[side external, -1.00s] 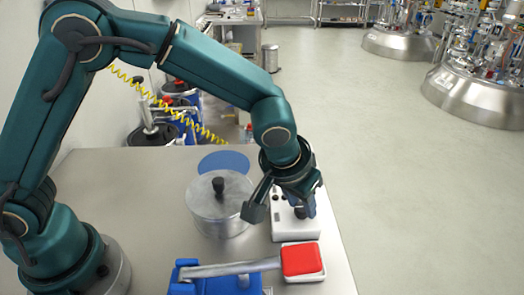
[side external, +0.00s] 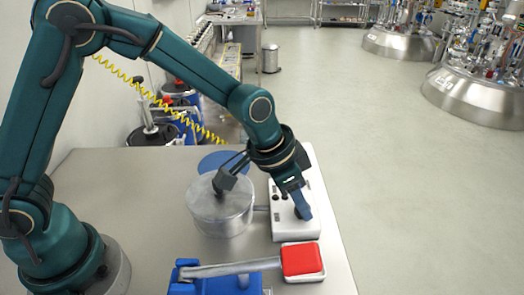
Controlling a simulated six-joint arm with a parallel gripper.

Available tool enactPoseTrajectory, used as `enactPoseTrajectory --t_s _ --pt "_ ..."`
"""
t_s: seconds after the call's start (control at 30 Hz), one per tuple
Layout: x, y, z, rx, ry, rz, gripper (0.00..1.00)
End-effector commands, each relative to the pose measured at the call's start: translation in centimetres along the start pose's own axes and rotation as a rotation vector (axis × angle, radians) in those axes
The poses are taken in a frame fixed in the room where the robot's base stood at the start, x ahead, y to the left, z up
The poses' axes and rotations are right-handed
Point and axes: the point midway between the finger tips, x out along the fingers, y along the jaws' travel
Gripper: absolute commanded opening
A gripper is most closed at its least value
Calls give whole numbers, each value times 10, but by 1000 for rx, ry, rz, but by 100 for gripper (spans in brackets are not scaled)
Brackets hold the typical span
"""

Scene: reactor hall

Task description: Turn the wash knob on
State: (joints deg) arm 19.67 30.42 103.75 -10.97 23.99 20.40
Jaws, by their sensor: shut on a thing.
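The white control box (side external: 283,231) lies on the metal table, right of the metal pot. Small dark knobs and buttons show on its top. My gripper (side external: 304,210) points down at the right part of the box, with its blue-grey fingertips at the panel. It is shut on a dark knob (side external: 297,212), seemingly the wash knob, which is mostly hidden by the fingers. Its marking and angle cannot be read from here. A dark bracket on my wrist sticks out to the left over the pot.
The metal pot (side external: 221,215) with a black-knobbed lid stands close left of the box. A red-topped pad on a lever (side external: 301,260) and its blue base (side external: 190,278) are in front. A blue disc (side external: 222,161) lies behind the pot. Free floor is at right.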

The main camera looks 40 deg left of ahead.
Motion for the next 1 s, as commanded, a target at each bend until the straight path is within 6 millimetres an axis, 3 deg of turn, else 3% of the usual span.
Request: enactPoseTrajectory --t_s 1.0 --pt "2 -8 -1 819 -8 339 0"
